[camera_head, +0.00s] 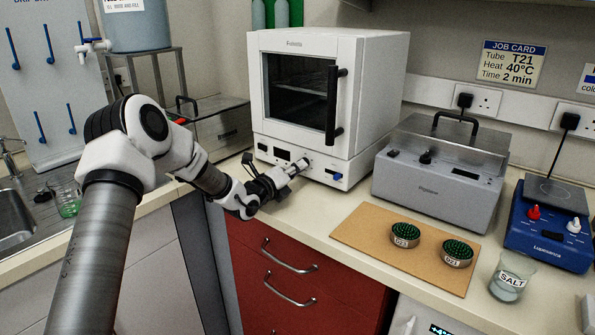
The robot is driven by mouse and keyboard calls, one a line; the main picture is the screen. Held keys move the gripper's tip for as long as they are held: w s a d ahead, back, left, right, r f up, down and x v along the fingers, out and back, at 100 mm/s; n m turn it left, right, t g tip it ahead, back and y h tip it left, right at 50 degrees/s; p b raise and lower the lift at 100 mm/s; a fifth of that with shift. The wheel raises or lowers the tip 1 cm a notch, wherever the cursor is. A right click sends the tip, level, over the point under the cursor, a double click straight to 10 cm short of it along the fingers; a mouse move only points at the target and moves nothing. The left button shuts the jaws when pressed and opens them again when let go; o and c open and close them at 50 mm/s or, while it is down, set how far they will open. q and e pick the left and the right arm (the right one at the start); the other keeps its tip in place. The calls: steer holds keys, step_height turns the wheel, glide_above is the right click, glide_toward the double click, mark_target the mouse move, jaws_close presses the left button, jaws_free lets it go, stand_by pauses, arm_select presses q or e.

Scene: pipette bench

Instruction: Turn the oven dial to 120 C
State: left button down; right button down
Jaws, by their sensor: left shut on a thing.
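The white oven (372,110) stands at the back of the bench with its dark-windowed door shut. Its lower front panel has a small dark display (282,154), too small to read. My left gripper (304,163) reaches the panel just right of this display, with its fingers at the panel face. It is shut on the oven dial, which the fingers mostly hide, so I cannot tell the dial's setting. My right gripper is not in view.
A grey water bath (436,186) stands right of the oven. In front are a tan board (372,235) with two green-topped tins, a SALT beaker (510,281) and a blue hotplate stirrer (547,240). A sink (14,215) is at left. Bare bench lies before the oven.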

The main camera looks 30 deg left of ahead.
arm_select(q)
steer(key=m+b, duration=0.3)
steer(key=shift+f+m, duration=0.25)
steer(key=shift+m, duration=0.05)
steer(key=m+b, duration=0.4)
steer(key=m, duration=0.1)
steer(key=shift+a+m+b, duration=0.15)
steer(key=shift+m+b, duration=0.15)
steer(key=shift+b, duration=0.05)
steer(key=m+b, duration=0.4)
steer(key=b, duration=0.1)
steer(key=m+b, duration=0.2)
steer(key=shift+a+f+b, duration=0.1)
steer(key=shift+f+b, duration=0.15)
steer(key=shift+b, duration=0.1)
steer(key=m+b, duration=0.6)
steer(key=b, duration=0.6)
steer(key=shift+r+m, duration=0.15)
steer(key=shift+m, duration=0.25)
steer(key=shift+r+m+b, duration=0.3)
steer(key=shift+m+b, duration=0.3)
steer(key=shift+b, duration=0.55)
steer(key=shift+a, duration=0.1)
steer(key=c, duration=1.3)
jaws_free()
steer(key=shift+o, duration=0.2)
steer(key=shift+r, duration=0.1)
